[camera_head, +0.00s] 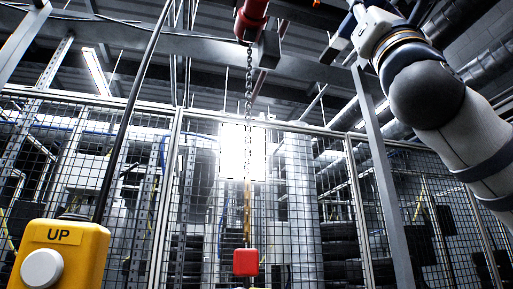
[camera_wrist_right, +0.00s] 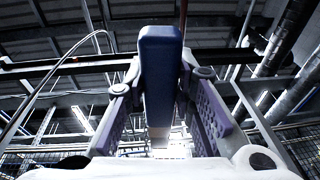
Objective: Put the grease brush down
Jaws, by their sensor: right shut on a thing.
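My right arm comes in from the right in the head view, raised high, with its wrist near the top edge. The right gripper (camera_wrist_right: 160,92) shows in the right wrist view, its two ridged pads on either side of a dark blue block-like object. I take this to be the grease brush (camera_wrist_right: 161,65); the gripper is shut on it and holds it up in the air. A lighter part shows at its lower end. The bristles cannot be made out. My left gripper is in neither view.
A yellow control box (camera_head: 75,255) marked UP, with a grey button, hangs at the lower left. A chain (camera_head: 249,90) hangs from a red hoist (camera_head: 250,18) at the centre. A red block (camera_head: 245,262) is below. Mesh fencing (camera_head: 340,180) stands behind. No resting surface shows.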

